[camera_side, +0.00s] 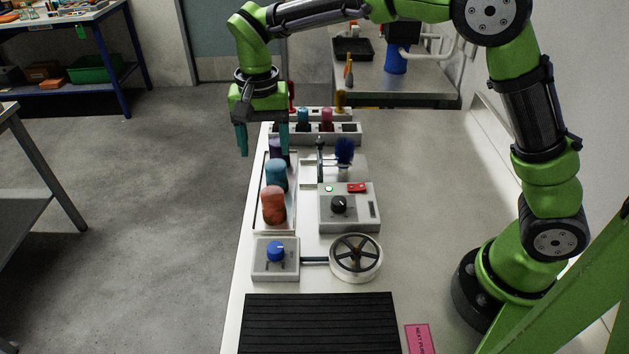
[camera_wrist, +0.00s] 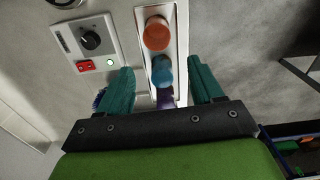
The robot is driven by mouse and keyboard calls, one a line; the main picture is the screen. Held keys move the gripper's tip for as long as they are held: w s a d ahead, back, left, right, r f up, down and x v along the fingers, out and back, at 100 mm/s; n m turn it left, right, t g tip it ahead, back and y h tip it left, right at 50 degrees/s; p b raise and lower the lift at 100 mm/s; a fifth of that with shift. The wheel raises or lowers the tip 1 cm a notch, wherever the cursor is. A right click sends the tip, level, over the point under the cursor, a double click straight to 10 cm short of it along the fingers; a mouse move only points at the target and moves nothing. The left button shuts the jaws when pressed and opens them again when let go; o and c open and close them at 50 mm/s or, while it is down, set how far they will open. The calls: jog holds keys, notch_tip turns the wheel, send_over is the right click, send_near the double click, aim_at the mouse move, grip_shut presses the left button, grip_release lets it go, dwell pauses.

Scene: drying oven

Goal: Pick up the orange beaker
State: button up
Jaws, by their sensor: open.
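The orange beaker (camera_side: 274,205) stands upright in the white tray (camera_side: 260,222) on the left side of the table, at the near end of a row. A blue beaker (camera_side: 276,173) stands just behind it, and a dark purple one (camera_side: 279,150) is farther back. My gripper (camera_side: 264,150) is open and empty above the far end of the tray, apart from the orange beaker. In the wrist view the orange beaker (camera_wrist: 156,33) is at the top, beyond the open fingers (camera_wrist: 161,85), with the blue beaker (camera_wrist: 162,70) nearer them. The purple beaker is partly hidden by the gripper.
A control box (camera_side: 349,206) with a dark knob and red switch stands right of the tray. A blue-knob box (camera_side: 275,257) and a wheel (camera_side: 356,258) are in front. A rack (camera_side: 313,132) with coloured items is behind.

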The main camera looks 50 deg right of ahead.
aim_at(272, 194)
jog(key=shift+m, duration=0.4)
jog(key=f, duration=1.6)
jog(key=shift+s+d+f, duration=0.1)
jog(key=shift+s+f, duration=0.15)
jog(key=shift+c, duration=0.5)
jog(key=c, duration=0.6)
jog(key=shift+r, duration=0.15)
